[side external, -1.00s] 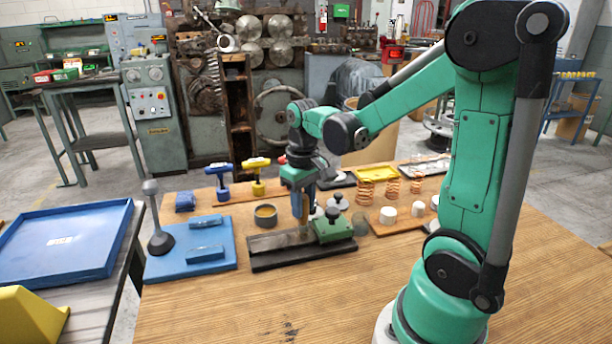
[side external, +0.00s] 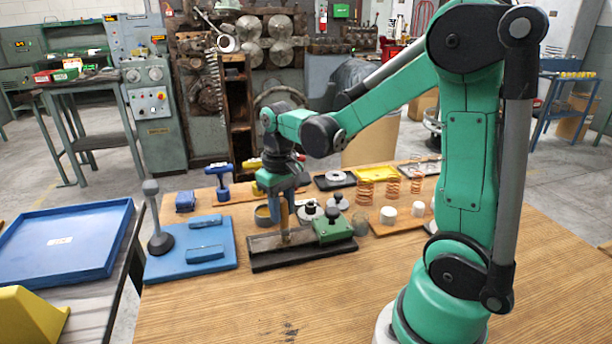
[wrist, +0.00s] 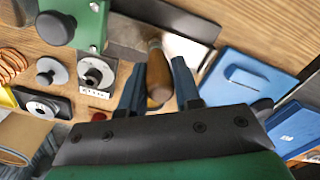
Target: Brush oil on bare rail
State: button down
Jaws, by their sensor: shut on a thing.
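My gripper (side external: 285,203) is shut on the wooden handle of a brush (side external: 285,230), held upright over the rail (side external: 262,242). The brush's lower end is at the left, uncovered part of the grey rail; I cannot tell whether the bristles touch it. In the wrist view the brown brush handle (wrist: 157,72) sits between the two blue fingers, with the rail (wrist: 188,49) beyond. A green carriage block (side external: 334,229) with a dark knob covers the rail's right part. A tan-rimmed pot (side external: 263,215) stands behind, partly hidden by my gripper. Any oil on the rail is too small to tell.
A blue board (side external: 190,248) with blue blocks and an upright dark plunger-like tool (side external: 158,220) lies left of the rail. Metal knobbed weights (side external: 338,201), copper springs (side external: 364,191) and white cylinders (side external: 388,215) stand right and behind. The front table is clear.

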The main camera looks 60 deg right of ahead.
jog(key=shift+w+a, duration=2)
jog(key=shift+a, duration=0.15)
jog(key=shift+s+d, duration=3.85)
jog(key=shift+d, duration=0.1)
jog(key=shift+w+a, duration=3.9)
notch_tip(320, 180, up, 7)
